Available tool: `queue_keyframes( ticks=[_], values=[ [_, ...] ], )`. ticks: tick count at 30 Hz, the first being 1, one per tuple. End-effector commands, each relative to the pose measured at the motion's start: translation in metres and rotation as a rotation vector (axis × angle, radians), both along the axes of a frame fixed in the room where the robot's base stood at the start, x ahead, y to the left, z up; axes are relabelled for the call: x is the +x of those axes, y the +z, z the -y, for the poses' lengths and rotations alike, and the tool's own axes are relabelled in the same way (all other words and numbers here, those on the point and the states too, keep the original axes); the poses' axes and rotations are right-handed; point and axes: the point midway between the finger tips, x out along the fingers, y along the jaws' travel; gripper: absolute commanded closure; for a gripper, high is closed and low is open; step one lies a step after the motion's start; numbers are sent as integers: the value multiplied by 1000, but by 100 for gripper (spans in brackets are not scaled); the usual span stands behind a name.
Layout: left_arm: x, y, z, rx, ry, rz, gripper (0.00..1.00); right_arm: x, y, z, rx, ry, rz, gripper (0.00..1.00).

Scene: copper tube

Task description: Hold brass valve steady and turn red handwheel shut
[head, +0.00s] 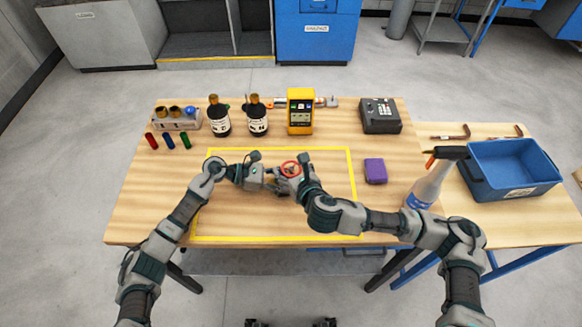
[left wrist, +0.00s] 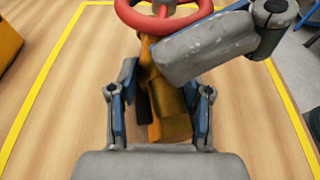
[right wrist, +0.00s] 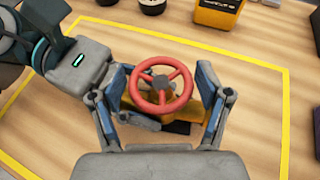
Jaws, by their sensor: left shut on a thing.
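The brass valve (left wrist: 172,112) sits inside the yellow-outlined area, with its red handwheel (right wrist: 161,90) on top; the wheel also shows in the head view (head: 290,164). My left gripper (left wrist: 160,112) is shut on the brass valve's body, coming from the left in the head view. My right gripper (right wrist: 162,98) is open, with one finger on each side of the handwheel and small gaps to its rim. In the head view, the grippers hide most of the valve body.
A yellow meter (head: 300,112), dark bottles (head: 219,118) and a black box (head: 380,116) stand along the back. A purple block (head: 376,171) lies to the right. A spray bottle (head: 428,186) and a blue bin (head: 512,168) are further right. The taped area's front is clear.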

Motion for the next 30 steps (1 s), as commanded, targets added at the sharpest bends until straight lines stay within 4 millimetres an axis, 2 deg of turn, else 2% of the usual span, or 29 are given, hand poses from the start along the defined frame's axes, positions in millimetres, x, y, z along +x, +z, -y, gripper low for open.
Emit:
queue_keyframes(
  ticks=[1,4,5,30],
  values=[
    [0,0,0,1,-1,0,71,0,0,0,0,0,0,45],
    [0,0,0,1,-1,0,71,0,0,0,0,0,0,70],
    [0,0,0,1,-1,0,71,0,0,0,0,0,0,74],
    [0,0,0,0,-2,-1,71,0,-1,-1,-2,-48,-3,74]
  ],
)
